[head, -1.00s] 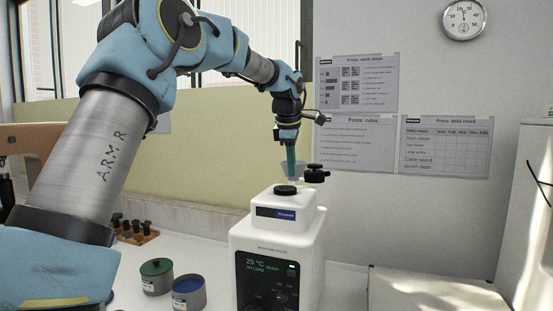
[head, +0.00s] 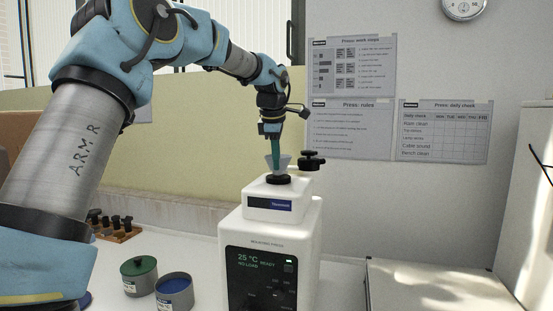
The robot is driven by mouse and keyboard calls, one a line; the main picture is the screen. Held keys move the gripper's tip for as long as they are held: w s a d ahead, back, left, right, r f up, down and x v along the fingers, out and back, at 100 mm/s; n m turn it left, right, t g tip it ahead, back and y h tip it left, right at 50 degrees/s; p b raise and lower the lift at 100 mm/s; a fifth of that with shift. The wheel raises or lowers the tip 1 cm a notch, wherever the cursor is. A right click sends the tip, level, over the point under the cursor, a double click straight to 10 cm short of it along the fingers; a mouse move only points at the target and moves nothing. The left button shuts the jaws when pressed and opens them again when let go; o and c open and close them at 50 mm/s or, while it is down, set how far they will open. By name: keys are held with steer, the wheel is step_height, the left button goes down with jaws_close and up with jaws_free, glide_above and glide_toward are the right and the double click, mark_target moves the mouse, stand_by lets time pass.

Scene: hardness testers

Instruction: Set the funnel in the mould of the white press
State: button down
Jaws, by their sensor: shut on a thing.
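The white press (head: 270,240) stands on the bench in the middle of the head view, with a lit display reading 25 °C READY. On its top is the dark round mould opening (head: 279,180). A pale, translucent funnel (head: 284,163) is upright over the opening, its lower end at or just above the dark ring; I cannot tell whether it is seated. My gripper (head: 272,154) points down and is shut on the funnel, covering part of it. A black knob-like part (head: 312,161) sits just right of the funnel.
A green-lidded tin (head: 139,275) and a blue-topped tin (head: 175,292) stand left of the press. A wooden rack with black-handled pieces (head: 118,231) lies further left. A pale flat-topped box (head: 440,285) is at the right.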

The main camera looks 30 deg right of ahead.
steer(key=shift+f, duration=0.4)
steer(key=shift+f+b, duration=0.45)
steer(key=shift+f, duration=0.05)
stand_by(0.4)
steer(key=c, duration=0.9)
jaws_free()
steer(key=shift+r, duration=0.1)
